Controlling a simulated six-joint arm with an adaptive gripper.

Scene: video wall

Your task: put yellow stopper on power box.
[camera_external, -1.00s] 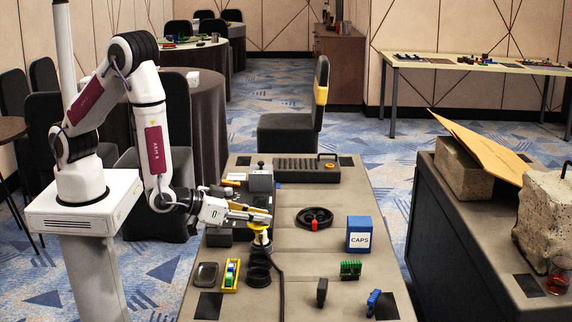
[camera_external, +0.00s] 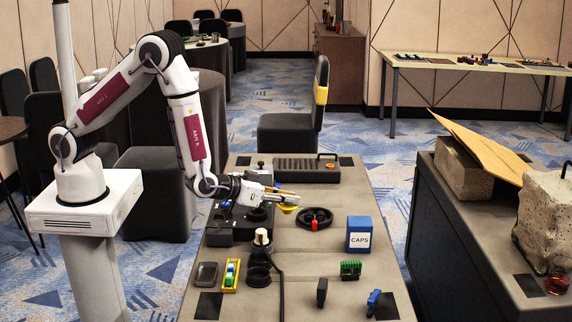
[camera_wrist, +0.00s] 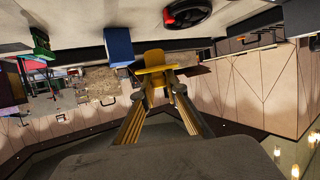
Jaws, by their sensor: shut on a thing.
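A cream-topped post (camera_external: 261,238) stands uncovered on the table, apart from the stopper.
A blue CAPS box (camera_external: 360,234) stands to the right. A long dark panel (camera_external: 300,169) lies at the back. Black rings (camera_external: 258,276) and several small parts lie in front.

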